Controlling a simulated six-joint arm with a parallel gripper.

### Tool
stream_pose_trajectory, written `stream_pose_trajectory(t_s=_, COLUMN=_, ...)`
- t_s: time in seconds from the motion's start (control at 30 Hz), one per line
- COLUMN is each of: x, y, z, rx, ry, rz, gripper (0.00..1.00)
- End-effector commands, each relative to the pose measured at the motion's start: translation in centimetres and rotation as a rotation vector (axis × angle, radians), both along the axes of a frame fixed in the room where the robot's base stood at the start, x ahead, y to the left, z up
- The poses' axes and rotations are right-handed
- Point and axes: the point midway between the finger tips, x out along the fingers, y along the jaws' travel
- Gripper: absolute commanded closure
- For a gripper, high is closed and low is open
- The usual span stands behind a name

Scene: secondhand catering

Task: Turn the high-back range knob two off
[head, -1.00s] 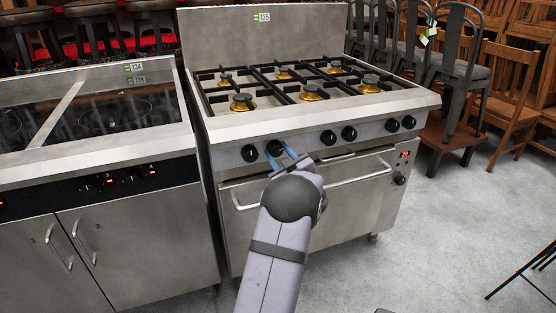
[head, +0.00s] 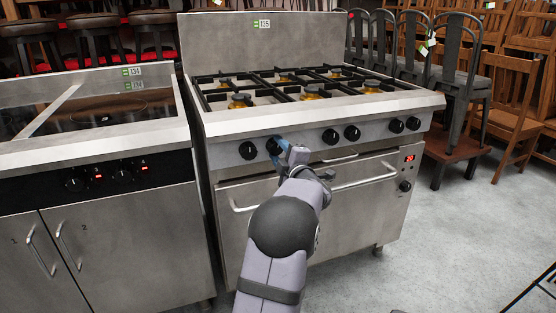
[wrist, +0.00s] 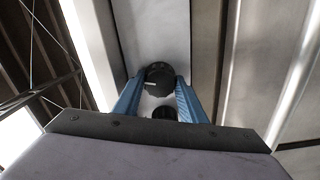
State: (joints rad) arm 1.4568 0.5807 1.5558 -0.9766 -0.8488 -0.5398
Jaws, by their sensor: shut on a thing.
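The high-back range (head: 340,105) stands in the middle of the head view, with a row of black knobs along its front panel. Knob two (head: 273,147), second from the left, is partly covered by my gripper (head: 281,149). My gripper's blue fingers are shut on this knob. In the wrist view, the knob (wrist: 158,78) sits between the fingertips of my gripper (wrist: 158,82), and a white mark on it points left in the picture. Another dark round knob (wrist: 163,112) shows lower between the fingers, partly hidden by the gripper body.
The oven door handle (head: 365,183) runs below the panel. A hob unit (head: 105,185) stands at the left, chairs (head: 470,100) at the right. The floor at right is mostly clear.

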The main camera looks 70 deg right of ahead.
Motion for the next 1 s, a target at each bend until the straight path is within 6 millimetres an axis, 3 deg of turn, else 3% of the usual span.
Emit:
stream_pose_trajectory(t_s=0.4, x=-0.03, y=0.00, z=-0.28, rx=-0.163, ry=0.166, rz=-0.001, gripper=0.85)
stream_pose_trajectory(t_s=1.0, x=-0.01, y=0.00, z=-0.13, rx=-0.192, ry=0.196, rz=0.001, gripper=0.85)
